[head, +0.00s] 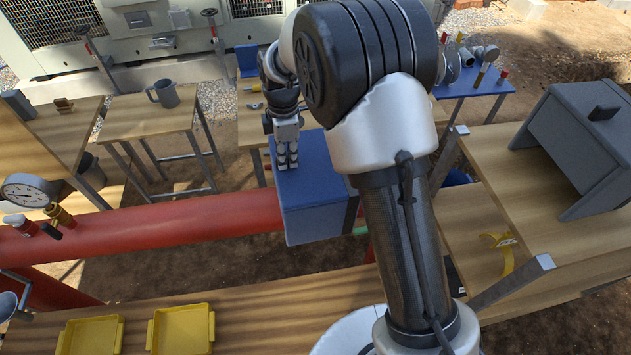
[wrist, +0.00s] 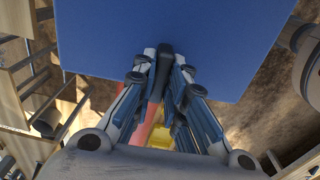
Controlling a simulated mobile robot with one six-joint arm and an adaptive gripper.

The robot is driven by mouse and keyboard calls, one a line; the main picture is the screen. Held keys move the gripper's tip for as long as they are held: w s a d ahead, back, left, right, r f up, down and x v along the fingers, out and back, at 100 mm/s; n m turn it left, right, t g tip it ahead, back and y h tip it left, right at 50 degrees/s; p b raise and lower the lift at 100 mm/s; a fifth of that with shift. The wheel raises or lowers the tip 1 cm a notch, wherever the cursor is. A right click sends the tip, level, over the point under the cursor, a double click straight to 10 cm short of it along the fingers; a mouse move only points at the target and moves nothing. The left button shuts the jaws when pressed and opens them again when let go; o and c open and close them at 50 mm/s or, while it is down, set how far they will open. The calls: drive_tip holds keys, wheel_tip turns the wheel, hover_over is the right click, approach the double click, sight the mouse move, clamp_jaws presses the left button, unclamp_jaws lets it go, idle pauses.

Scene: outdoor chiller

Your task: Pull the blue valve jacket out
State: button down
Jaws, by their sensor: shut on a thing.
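The blue valve jacket (head: 318,212) is a box-shaped cover in the middle of the head view, at the right end of the visible red pipe (head: 190,212). I cannot tell whether it still encloses the pipe or stands clear of it. My gripper (head: 287,160) is at the jacket's upper left side and is shut on it. In the wrist view the jacket (wrist: 175,35) fills the top, and my fingers (wrist: 166,65) close on its dark handle (wrist: 167,49). My arm hides part of the jacket's right side and whatever lies behind it.
A grey jacket (head: 575,125) stands on the right bench. A yellow strap (head: 503,258) lies on a lower shelf. Two yellow trays (head: 182,330) sit on the front bench. A gauge (head: 30,190) stands at the left. A mug (head: 164,93) is on a back table.

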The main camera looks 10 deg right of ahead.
drive_tip(key=shift+r, duration=0.3)
drive_tip(key=shift+d+r+p, duration=0.1)
drive_tip(key=shift+r+p, duration=1.75)
drive_tip(key=shift+r, duration=0.75)
drive_tip(key=c, duration=2.2)
unclamp_jaws()
clamp_jaws()
